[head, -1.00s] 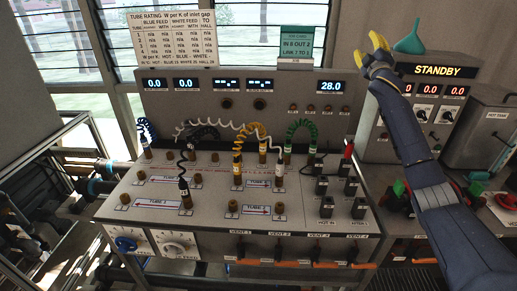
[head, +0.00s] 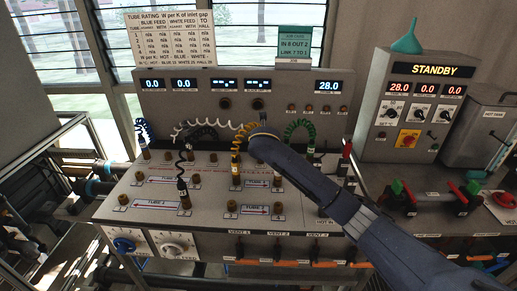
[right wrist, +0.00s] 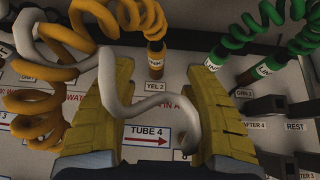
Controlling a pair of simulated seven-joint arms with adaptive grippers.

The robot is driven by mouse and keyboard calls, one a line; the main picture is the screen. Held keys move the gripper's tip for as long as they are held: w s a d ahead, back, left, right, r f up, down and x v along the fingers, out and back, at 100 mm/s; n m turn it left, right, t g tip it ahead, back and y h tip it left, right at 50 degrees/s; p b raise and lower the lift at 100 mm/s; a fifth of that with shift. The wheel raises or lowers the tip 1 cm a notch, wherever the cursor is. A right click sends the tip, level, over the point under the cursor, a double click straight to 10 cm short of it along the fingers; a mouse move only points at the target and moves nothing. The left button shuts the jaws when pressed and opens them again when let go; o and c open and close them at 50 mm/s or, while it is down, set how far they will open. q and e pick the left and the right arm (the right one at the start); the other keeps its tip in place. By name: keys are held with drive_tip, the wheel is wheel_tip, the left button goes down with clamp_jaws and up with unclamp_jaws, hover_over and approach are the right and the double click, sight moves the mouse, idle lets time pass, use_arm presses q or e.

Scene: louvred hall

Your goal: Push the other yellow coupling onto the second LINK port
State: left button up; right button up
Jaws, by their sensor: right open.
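A coiled yellow hose (head: 240,136) arches over the middle of the console. Its left yellow coupling (head: 236,172) stands upright at a port in the head view; its other end there is hidden by my right arm. In the right wrist view a yellow coupling (right wrist: 156,55) with a LINK label stands beside the YEL 2 label, beyond the fingertips. I cannot tell how fully either is seated. My right gripper (right wrist: 160,76) is open over the panel, with no coupling between its yellow fingers. Its fingers are hidden in the head view. My left gripper is not in view.
A white coiled hose (right wrist: 116,92) loops across between the right fingers. Green couplings (right wrist: 218,59) stand to their right, near dark valve blocks (right wrist: 266,106). A black hose's coupling (head: 184,190) stands further left. The STANDBY unit (head: 425,100) is at the back right.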

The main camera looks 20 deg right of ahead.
drive_tip(key=shift+n, duration=0.4)
drive_tip(key=shift+s+a+f+x, duration=0.1)
drive_tip(key=shift+f+x, duration=0.05)
drive_tip(key=shift+x, duration=1.45)
drive_tip(key=shift+s+a+f+x, duration=0.1)
drive_tip(key=shift+a+f+x, duration=0.1)
drive_tip(key=shift+x, duration=1.4)
drive_tip(key=shift+s+a+f+x, duration=0.1)
drive_tip(key=shift+f+x, duration=0.05)
drive_tip(key=shift+x, duration=1.45)
clamp_jaws()
